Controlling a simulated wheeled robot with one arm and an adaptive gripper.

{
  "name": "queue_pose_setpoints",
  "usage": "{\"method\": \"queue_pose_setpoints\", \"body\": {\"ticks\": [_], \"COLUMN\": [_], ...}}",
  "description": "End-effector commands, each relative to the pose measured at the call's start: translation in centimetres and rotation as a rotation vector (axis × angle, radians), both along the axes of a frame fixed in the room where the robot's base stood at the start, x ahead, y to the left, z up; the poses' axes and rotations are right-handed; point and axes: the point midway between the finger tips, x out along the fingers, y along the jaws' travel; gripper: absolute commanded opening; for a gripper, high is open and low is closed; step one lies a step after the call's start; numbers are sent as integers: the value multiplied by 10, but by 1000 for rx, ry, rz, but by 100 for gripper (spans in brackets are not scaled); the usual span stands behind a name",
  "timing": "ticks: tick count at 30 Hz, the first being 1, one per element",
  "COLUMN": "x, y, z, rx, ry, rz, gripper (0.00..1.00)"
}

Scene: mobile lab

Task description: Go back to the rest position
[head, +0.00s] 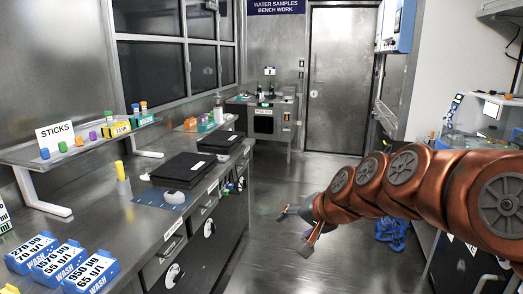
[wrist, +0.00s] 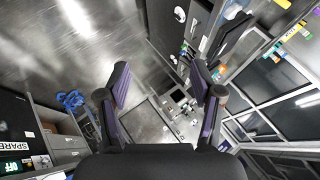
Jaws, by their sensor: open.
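My gripper (head: 297,229) is at the end of my copper-coloured arm, which reaches in from the right of the head view. It hangs in free air over the floor of the aisle, to the right of the left-hand bench. In the wrist view my gripper (wrist: 163,88) has its two fingers wide apart, with nothing between them. It touches nothing that I can see.
The steel bench (head: 147,216) on the left holds blue wash boxes (head: 93,272), black cases (head: 183,170) and a raised shelf (head: 85,148). A blue heap (head: 391,233) lies on the right. The aisle floor (head: 268,195) is clear up to the door (head: 331,80).

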Motion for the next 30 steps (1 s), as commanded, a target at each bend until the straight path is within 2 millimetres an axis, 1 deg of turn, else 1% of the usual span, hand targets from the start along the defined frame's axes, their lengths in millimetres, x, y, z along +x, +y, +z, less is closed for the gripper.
{"method": "queue_pose_setpoints", "body": {"ticks": [1,2,3,5,6,8,9,11,12,15,18,21,24,29,30], "x": [-29,-46,-68,-104,-126,-162,-186,-219,-241,-287,-321,-341,-349,-349,-349], "y": [-1,-2,-4,-10,-16,-26,-34,-47,-55,-74,-88,-97,-100,-100,-100], "z": [6,4,1,-6,-8,-13,-15,-16,-18,-18,-18,-18,-18,-20,-20], "rx": [-54,-86,-126,-187,-227,-284,-321,-373,-401,-460,-499,-518,-527,-528,-528], "ry": [44,72,109,176,217,284,333,396,446,542,620,666,682,684,684], "rz": [48,79,115,170,201,248,277,313,336,378,405,419,426,427,427], "gripper": [66,66,66,66,66,66,66,66,66,66,66,66,66,66,64]}}
